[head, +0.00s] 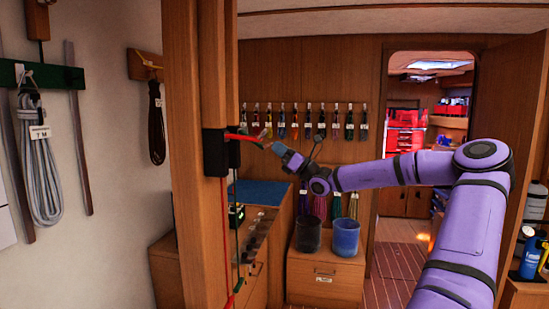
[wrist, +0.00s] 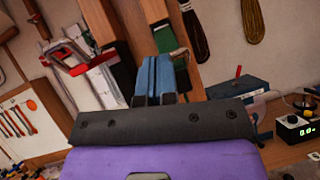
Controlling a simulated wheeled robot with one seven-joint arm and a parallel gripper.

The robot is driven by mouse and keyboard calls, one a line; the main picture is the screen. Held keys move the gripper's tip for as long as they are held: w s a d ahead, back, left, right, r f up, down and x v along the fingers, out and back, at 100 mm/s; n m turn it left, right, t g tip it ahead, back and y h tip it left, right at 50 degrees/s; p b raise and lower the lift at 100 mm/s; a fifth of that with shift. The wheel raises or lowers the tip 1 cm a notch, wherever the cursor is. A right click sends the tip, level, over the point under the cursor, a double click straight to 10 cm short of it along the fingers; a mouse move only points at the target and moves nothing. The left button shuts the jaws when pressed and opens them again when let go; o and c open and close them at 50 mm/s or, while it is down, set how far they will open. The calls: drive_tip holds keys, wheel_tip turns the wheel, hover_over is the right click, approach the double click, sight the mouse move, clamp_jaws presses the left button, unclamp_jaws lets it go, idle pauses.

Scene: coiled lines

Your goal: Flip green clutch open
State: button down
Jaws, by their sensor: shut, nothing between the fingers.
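Two black clutch bodies are mounted on the wooden post in the head view. The nearer one (head: 214,152) has a red lever (head: 243,137) sticking out to the right. The farther one (head: 234,153) has a green line (head: 237,205) running down below it, and I take it as the green clutch; its lever is not clear. My gripper (head: 277,149) is just right of the red lever's tip; contact cannot be told. In the wrist view my blue fingers (wrist: 153,68) are shut together and empty, pointing toward the post and a green piece (wrist: 171,42).
The wooden post (head: 186,120) stands left of my gripper. A red line (head: 224,200) runs down it. A coiled grey rope (head: 38,165) hangs at left.

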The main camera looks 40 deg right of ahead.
wheel_tip(320, 180, up, 6)
drive_tip(key=n+g+h, duration=0.1)
drive_tip(key=g, duration=0.2)
drive_tip(key=shift+s+d, duration=0.2)
drive_tip(key=shift+s, duration=0.1)
drive_tip(key=shift+d, duration=0.1)
idle(0.5)
